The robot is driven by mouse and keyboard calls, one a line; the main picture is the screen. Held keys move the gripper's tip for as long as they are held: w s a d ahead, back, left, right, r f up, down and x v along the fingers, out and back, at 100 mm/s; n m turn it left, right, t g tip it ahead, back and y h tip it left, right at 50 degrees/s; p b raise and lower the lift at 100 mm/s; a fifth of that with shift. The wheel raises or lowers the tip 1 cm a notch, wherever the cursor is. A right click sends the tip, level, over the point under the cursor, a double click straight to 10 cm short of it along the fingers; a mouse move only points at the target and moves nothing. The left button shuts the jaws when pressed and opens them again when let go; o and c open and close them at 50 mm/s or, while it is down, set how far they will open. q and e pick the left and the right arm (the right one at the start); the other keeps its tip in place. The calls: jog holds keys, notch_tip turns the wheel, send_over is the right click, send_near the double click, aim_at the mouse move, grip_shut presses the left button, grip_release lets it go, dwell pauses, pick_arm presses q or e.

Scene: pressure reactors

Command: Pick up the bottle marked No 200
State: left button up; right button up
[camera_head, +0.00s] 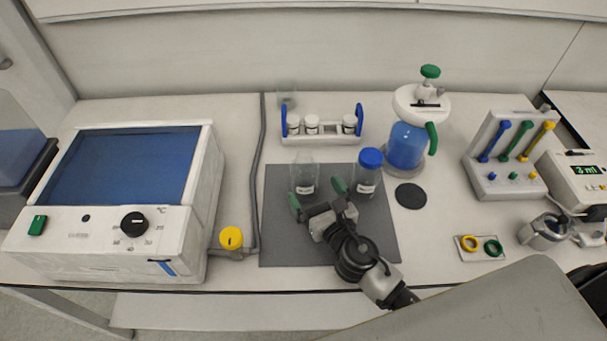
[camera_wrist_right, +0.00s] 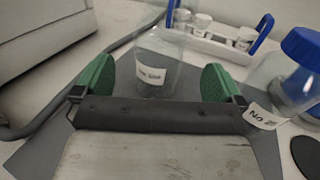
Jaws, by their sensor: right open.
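A clear uncapped glass bottle (camera_head: 304,176) stands upright on the dark grey mat (camera_head: 280,240). In the right wrist view this bottle (camera_wrist_right: 156,60) is between and just beyond my green fingertips, with a small blurred label. A blue-capped bottle (camera_head: 368,172) stands to its right; in the wrist view the label on this bottle (camera_wrist_right: 262,115) starts with "No", the rest unclear. I cannot tell surely which label reads No 200. My right gripper (camera_head: 317,194) is open and empty, just in front of the uncapped bottle. My left gripper is not in view.
A rack of small jars (camera_head: 322,139) stands behind the mat. A blue vessel (camera_head: 407,148) and a black disc (camera_head: 411,196) are to the right. The mat's left front is clear.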

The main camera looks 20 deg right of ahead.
aim_at(304, 174)
jog(key=shift+w+a, duration=0.1)
jog(key=shift+w, duration=0.6)
jog(key=w, duration=0.4)
jog(key=shift+w+a+f, duration=0.2)
jog(key=shift+w+a, duration=0.05)
jog(key=shift+a, duration=0.05)
jog(key=shift+w, duration=0.15)
jog(key=shift+c, duration=0.7)
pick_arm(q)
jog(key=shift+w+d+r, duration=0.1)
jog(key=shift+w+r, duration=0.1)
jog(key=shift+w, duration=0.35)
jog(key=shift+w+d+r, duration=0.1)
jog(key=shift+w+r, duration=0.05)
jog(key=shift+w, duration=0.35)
pick_arm(e)
jog(key=c, duration=1)
